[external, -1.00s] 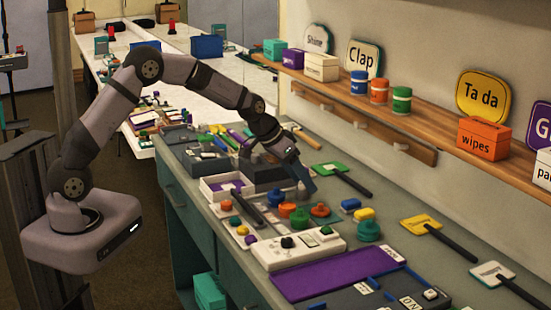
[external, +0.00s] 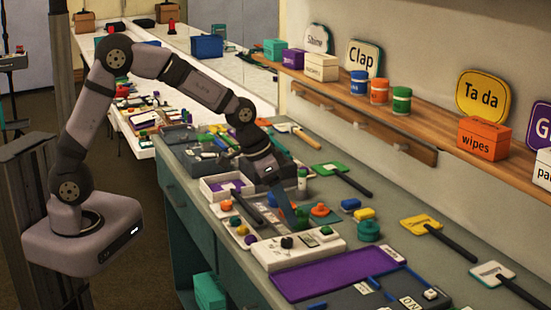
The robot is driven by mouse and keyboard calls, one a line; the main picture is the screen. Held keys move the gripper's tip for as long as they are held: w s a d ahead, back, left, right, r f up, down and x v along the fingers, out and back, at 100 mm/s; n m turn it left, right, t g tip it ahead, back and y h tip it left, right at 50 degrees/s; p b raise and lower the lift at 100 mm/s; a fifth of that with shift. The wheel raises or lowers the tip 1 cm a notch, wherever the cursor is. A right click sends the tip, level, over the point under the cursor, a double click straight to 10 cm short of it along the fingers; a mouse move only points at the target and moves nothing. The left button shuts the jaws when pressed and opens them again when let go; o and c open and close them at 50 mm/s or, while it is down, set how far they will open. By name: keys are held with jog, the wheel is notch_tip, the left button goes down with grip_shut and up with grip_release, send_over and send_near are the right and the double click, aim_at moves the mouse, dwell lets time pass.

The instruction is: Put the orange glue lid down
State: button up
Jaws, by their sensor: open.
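A round orange lid-like piece with a raised knob (external: 320,210) rests on the grey-green worktop; I cannot tell for certain that it is the glue lid. My gripper (external: 289,217) points down just left of it, low over the group of small coloured pieces, with its jaws open. A green round piece (external: 302,222) shows beside the fingertips. Whether the fingers touch any piece is too small to tell.
A white button box (external: 297,249) and purple mat (external: 335,273) lie in front. The shelf (external: 430,136) runs along the wall.

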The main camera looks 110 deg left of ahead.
jog(key=s+d+f+m+g+h, duration=0.1)
jog(key=s+d+m+h, duration=0.2)
jog(key=d, duration=1.2)
jog(key=s+d+f+m+g+y, duration=0.1)
jog(key=s+d+f+m+g, duration=0.2)
jog(key=s+d, duration=1)
jog(key=shift+s, duration=1.25)
